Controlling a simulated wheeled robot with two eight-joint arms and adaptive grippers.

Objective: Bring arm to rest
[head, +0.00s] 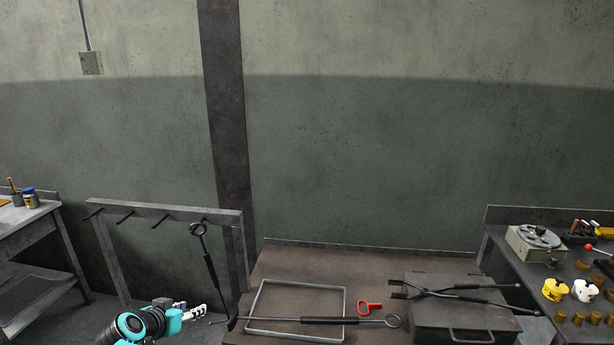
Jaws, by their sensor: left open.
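My left arm (130,328) comes in at the bottom of the head view, left of centre, in teal and black. My left gripper (193,309) is at its end, pointing right, open, with nothing seen between its fingers. It appears just left of the lower end of a black-gripped hooked rod (211,270), which hangs upright from a rack (160,211) with several pegs. I cannot tell whether gripper and rod touch. My right gripper is not in view.
A brown table (300,268) bears a grey rectangular frame (256,297), a ring-ended rod (345,320), a red-handled item (369,308), and a dark box (465,322) with tongs (455,292) on top. Benches stand left (22,216) and right (500,262), the right one crowded.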

